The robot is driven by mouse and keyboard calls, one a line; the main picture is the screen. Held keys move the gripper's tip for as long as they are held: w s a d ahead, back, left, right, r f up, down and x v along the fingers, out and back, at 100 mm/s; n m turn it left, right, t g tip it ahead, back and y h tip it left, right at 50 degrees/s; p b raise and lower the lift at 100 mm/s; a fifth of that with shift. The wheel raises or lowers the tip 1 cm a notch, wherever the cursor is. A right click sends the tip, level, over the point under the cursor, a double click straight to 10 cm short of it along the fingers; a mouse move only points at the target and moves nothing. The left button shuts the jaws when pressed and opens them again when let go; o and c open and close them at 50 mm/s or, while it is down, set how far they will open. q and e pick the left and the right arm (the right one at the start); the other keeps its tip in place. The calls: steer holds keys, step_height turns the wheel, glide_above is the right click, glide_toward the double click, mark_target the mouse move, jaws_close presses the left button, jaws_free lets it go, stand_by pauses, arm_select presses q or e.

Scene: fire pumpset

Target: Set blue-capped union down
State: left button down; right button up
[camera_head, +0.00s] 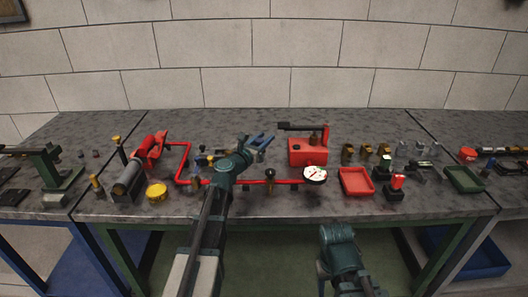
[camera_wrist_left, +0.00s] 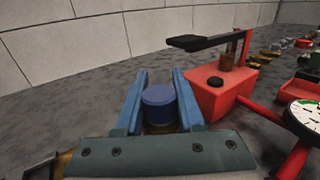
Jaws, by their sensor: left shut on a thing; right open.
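The blue-capped union (camera_wrist_left: 160,106) stands between the two blue fingers of my left gripper (camera_wrist_left: 158,100) in the left wrist view. Its round blue cap faces up and its lower part is hidden by the gripper body. The fingers are shut on it. In the head view my left gripper (camera_head: 259,142) is over the back middle of the bench, left of the red pump box (camera_head: 308,152).
The red pump box (camera_wrist_left: 218,92) with its black lever is close to the right of my left gripper. A red pipe (camera_head: 280,182) and white gauge (camera_head: 315,174) lie in front. A red tray (camera_head: 356,182) and several brass fittings are further right. Bare bench lies behind.

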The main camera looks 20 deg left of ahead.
arm_select(q)
steer(key=shift+f+b, duration=1.75)
steer(key=shift+f, duration=0.05)
steer(key=shift+f, duration=0.15)
steer(key=c, duration=0.5)
jaws_free()
steer(key=shift+r, duration=0.25)
steer(key=v, duration=1.2)
steer(key=shift+f, duration=0.1)
